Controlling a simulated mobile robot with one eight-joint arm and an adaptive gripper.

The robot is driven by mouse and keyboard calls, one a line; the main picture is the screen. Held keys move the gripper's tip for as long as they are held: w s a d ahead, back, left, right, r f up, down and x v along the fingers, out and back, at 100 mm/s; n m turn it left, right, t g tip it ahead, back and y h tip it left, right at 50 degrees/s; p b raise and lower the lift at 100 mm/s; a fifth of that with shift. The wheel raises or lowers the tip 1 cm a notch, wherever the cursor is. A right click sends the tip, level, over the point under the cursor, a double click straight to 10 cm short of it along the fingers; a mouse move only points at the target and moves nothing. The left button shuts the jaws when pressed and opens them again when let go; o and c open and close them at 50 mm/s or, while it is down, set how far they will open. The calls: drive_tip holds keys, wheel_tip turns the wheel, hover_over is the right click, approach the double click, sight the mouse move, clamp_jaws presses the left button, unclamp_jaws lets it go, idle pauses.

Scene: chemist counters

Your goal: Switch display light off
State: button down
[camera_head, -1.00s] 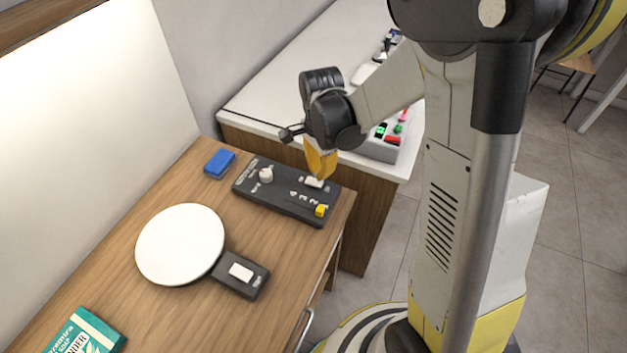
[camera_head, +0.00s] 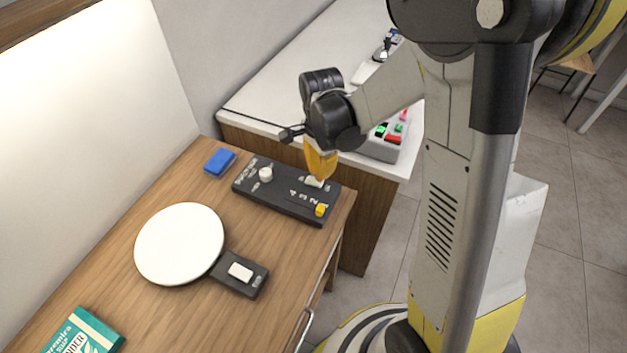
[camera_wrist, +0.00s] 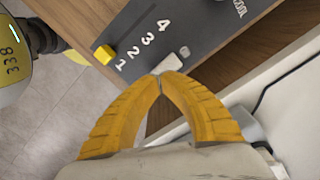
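A dark control panel (camera_head: 285,192) lies on the wooden counter, with a white round knob (camera_head: 266,174), a small white switch (camera_head: 314,181) and a yellow slider (camera_head: 320,210) beside the numerals 1 to 4. My gripper (camera_head: 321,176) points down over the panel's right part, at the white switch. In the wrist view its yellow fingertips (camera_wrist: 160,75) meet with nothing seen between them, right at the white switch (camera_wrist: 172,62). They partly cover it; whether they touch it I cannot tell. The yellow slider (camera_wrist: 104,54) is left of the tips, at the numeral 1 end.
A white round plate (camera_head: 180,243) joins a black box with a white rocker (camera_head: 241,272). A blue block (camera_head: 219,162) and a green soap box (camera_head: 84,335) lie on the counter. A grey box with coloured buttons (camera_head: 385,145) stands on the white counter behind.

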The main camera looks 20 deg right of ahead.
drive_tip(key=shift+f+b, duration=1.3)
drive_tip(key=shift+f, duration=0.25)
idle(0.5)
drive_tip(key=shift+r+p, duration=2.5)
drive_tip(key=shift+r, duration=1.05)
drive_tip(key=shift+s+r, duration=0.1)
drive_tip(key=shift+r, duration=0.15)
drive_tip(key=s+a+r+n+t+b, duration=0.1)
drive_tip(key=s+r+n+t+b, duration=0.2)
drive_tip(key=s+r+n+t, duration=0.4)
drive_tip(key=shift+s+r+n+b, duration=0.35)
drive_tip(key=shift+s+r+n, duration=1.8)
drive_tip(key=shift+s+n, duration=1.35)
